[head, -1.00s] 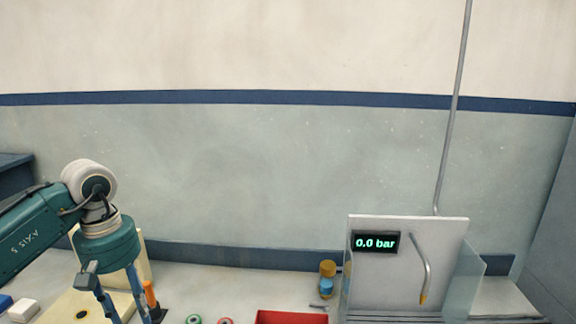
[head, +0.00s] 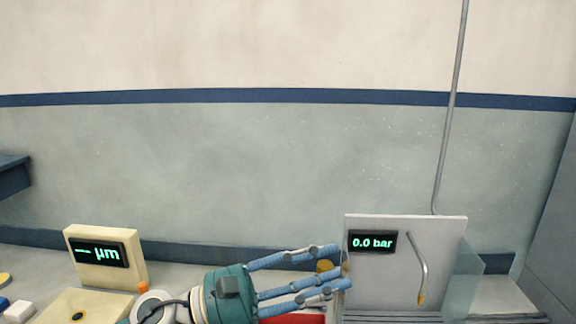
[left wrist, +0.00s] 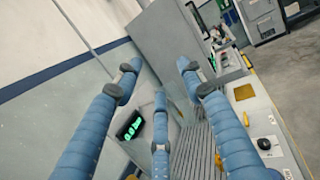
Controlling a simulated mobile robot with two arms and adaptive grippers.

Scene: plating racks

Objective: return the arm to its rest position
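My left gripper (head: 338,268) has its teal palm low in the middle of the head view, its blue fingers pointing right toward the grey panel with the 0.0 bar display (head: 372,242). In the left wrist view the gripper (left wrist: 160,82) has its fingers spread apart with nothing between them. The slatted grey surface (left wrist: 198,150) and the green-lit display (left wrist: 130,125) show beyond the fingers. Most of my left arm is below the head view's lower edge. My right gripper is in neither view.
A cream gauge with a µm display (head: 97,253) stands at left. A red tray (head: 300,319) is partly hidden under the fingers, and a yellow-capped bottle (head: 324,266) behind them. A clear pane (head: 465,275) stands beside the panel.

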